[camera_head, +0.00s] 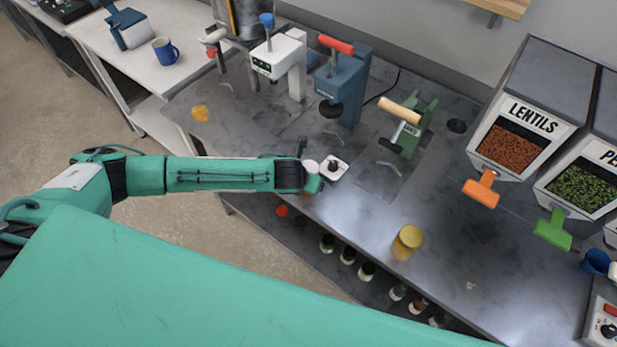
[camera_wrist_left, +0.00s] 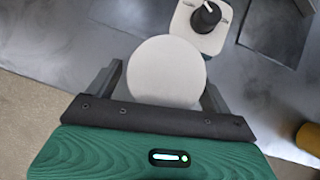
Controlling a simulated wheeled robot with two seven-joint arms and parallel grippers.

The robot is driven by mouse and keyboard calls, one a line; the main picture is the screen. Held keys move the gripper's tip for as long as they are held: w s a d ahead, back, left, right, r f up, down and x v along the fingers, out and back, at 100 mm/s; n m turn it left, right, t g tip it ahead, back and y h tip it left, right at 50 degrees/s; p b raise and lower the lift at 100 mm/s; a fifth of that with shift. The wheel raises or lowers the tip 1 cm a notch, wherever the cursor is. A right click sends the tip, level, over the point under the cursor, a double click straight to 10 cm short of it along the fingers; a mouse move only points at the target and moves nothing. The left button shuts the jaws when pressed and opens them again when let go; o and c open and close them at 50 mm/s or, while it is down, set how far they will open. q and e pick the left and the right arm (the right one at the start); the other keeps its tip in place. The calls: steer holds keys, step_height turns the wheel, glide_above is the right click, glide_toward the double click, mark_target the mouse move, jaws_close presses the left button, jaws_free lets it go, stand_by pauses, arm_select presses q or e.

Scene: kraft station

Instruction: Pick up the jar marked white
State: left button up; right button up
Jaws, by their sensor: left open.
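A jar with a plain round white lid (camera_wrist_left: 166,72) sits at the end of my left arm in the left wrist view. It also shows as a small white disc in the head view (camera_head: 310,166), at the front edge of the steel table. My left gripper (camera_wrist_left: 160,88) is open, with one dark finger on either side of the lid. I cannot tell whether the fingers touch the jar. Its body and any marking are hidden under the lid. The gripper also shows in the head view (camera_head: 309,172). My right gripper is not in view.
A white box with a black knob (camera_head: 333,167) stands just beyond the jar. Presses (camera_head: 343,85) and lentil dispenser (camera_head: 525,115) line the back. Several jars (camera_head: 347,254) stand on the lower shelf. The table's middle is mostly clear.

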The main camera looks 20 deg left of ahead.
arm_select(q)
steer(key=c, duration=1.2)
steer(key=shift+c, duration=0.6)
steer(key=shift+r, duration=0.2)
